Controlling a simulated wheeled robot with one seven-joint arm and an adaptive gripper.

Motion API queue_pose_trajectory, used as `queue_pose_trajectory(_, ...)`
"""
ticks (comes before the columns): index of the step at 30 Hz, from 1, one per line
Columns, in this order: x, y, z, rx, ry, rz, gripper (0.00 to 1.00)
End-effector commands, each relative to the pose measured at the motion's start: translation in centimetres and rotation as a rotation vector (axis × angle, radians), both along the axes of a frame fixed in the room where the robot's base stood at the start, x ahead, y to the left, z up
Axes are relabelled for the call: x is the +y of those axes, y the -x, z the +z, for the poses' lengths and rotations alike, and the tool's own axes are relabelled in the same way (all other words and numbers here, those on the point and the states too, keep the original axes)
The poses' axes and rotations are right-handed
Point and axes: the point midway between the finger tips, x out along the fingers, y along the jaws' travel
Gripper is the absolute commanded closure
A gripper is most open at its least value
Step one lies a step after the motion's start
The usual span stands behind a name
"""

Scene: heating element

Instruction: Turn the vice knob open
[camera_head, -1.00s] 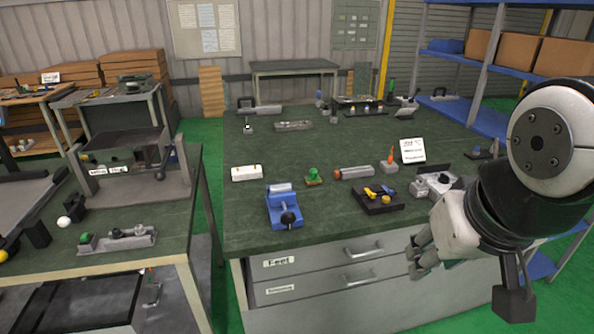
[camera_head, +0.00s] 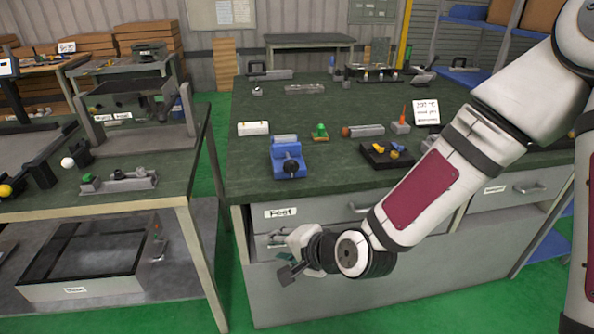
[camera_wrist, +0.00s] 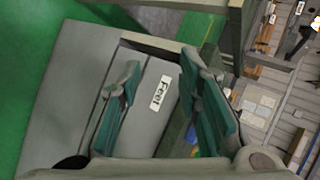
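The blue vice (camera_head: 287,158) stands near the front left edge of the green-topped workbench in the head view. Its dark round knob (camera_head: 291,169) faces the front. My gripper (camera_head: 286,262) is in front of the bench drawers, below the tabletop and below the vice, apart from both. In the wrist view my gripper (camera_wrist: 165,105) has its two fingers spread, with nothing between them but the drawer front behind.
The workbench top (camera_head: 247,182) carries a green button (camera_head: 320,131), a grey cylinder piece (camera_head: 363,131) and a black tray (camera_head: 386,155) right of the vice. A drawer labelled Feet (camera_head: 281,212) lies below. Another bench (camera_head: 130,205) stands left across a gap.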

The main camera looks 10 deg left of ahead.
Motion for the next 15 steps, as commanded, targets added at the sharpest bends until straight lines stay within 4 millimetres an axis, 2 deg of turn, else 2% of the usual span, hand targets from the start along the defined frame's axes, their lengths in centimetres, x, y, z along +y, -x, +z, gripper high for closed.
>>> queue_pose_trajectory(1,1.3,-0.3,-0.9,0.034,-0.094,-0.036,0.68)
queue_pose_trajectory(2,2.1,-0.4,-1.0,0.049,-0.152,-0.062,0.68)
queue_pose_trajectory(7,5.0,-2.0,-0.2,0.149,-0.496,-0.232,0.68)
queue_pose_trajectory(11,5.5,-3.9,1.1,0.234,-0.769,-0.389,0.68)
queue_pose_trajectory(15,4.0,-6.6,2.4,0.326,-1.069,-0.582,0.68)
